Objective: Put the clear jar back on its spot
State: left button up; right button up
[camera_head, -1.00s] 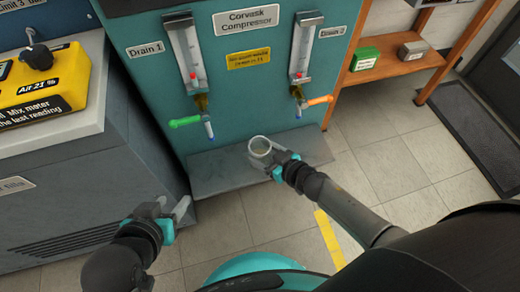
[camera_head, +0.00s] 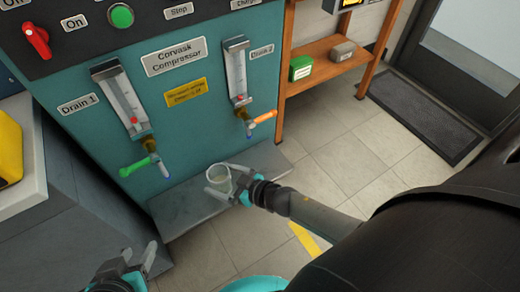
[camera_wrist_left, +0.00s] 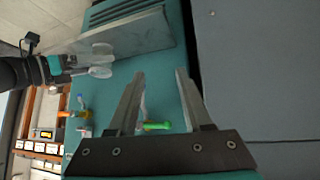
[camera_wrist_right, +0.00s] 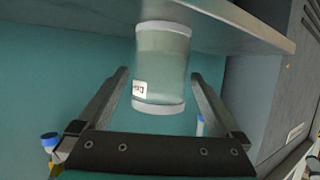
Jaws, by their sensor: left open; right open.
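The clear jar (camera_head: 219,179), a see-through cylinder with a small label, is upright at the front of the grey ledge under the teal compressor. The right wrist view shows the jar (camera_wrist_right: 162,65) between the spread fingers of my right gripper (camera_wrist_right: 160,78), its base at or very near the ledge. My right gripper (camera_head: 222,182) is open around the jar. The left wrist view also shows the jar (camera_wrist_left: 101,60) beside the ledge. My left gripper (camera_head: 140,252) is open and empty, low at the left, apart from the jar.
The grey ledge (camera_head: 180,205) has bare room left of the jar. Above it hang the green drain valve (camera_head: 135,167) and the orange drain valve (camera_head: 262,118). A wooden shelf (camera_head: 320,55) with a green box (camera_head: 301,68) stands at the right.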

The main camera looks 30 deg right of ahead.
aim_at(228, 181)
pick_arm(q)
jog(key=s+a+r+g+y+p, duration=0.1)
jog(key=s+a+g+y+p, duration=0.1)
jog(key=s+a+g, duration=0.15)
pick_arm(e)
jog(key=v, duration=0.4)
pick_arm(q)
notch_tip(228, 181, down, 9)
jog(key=s+g+p, duration=0.1)
jog(key=p, duration=0.3)
jog(key=shift+a+n, duration=0.3)
pick_arm(e)
jog(key=v, duration=1)
